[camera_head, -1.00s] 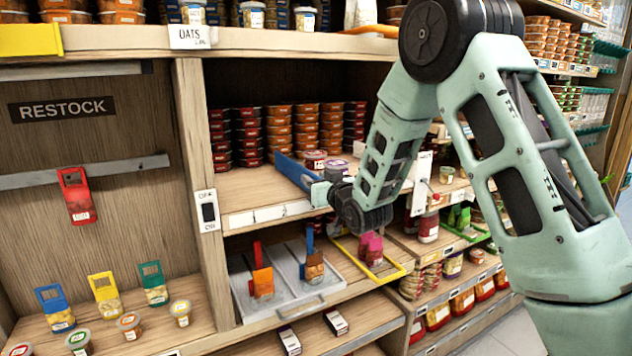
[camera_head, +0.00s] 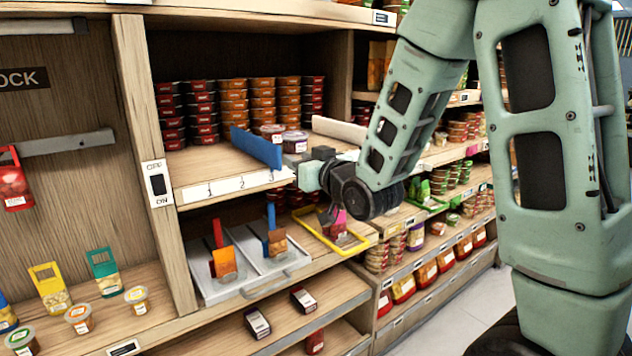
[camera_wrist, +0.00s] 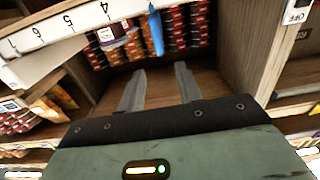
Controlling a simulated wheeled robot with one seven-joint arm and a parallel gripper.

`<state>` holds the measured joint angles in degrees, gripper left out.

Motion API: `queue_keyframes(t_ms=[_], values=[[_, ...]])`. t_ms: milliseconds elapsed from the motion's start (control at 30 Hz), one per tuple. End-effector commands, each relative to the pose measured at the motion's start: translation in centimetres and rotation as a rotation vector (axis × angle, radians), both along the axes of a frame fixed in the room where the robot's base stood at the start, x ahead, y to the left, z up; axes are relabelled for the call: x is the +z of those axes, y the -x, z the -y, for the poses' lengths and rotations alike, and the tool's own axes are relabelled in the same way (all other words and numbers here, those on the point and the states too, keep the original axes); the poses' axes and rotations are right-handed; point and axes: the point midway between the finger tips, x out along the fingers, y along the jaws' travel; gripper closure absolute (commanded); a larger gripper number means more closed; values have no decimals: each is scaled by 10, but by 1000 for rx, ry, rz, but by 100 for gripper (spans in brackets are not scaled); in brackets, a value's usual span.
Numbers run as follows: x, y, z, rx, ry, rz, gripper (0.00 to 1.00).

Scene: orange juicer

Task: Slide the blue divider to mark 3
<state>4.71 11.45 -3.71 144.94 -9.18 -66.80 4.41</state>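The blue divider (camera_head: 257,147) stands upright on the middle shelf. Its front end is close to mark 3 (camera_head: 271,177) on the white number strip (camera_head: 225,186). My gripper (camera_head: 292,163) is at the shelf's front, just right of the divider's front end; contact cannot be told there. In the wrist view my gripper (camera_wrist: 160,70) has its two fingers spread with nothing between them. The blue divider (camera_wrist: 155,32) shows beyond the fingertips, apart from them. Marks 4 and up show on the strip (camera_wrist: 75,28) at the upper left of the wrist view.
Lidded tubs (camera_head: 294,142) sit right of the divider, with a pale divider (camera_head: 340,130) beyond. Stacked containers (camera_head: 233,100) fill the shelf's back. A wooden upright (camera_head: 145,120) bounds it at left. Below are grey trays (camera_head: 240,285) and a yellow frame (camera_head: 352,247).

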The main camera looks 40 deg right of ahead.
Motion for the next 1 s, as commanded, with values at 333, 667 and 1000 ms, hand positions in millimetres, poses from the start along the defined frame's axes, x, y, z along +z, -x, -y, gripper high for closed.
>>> queue_keyframes(t_ms=[333,667,1000], values=[[-7,16,0,0,0,5,65],[-4,44,1,-3,0,1,65],[-2,55,1,-3,0,-2,65]])
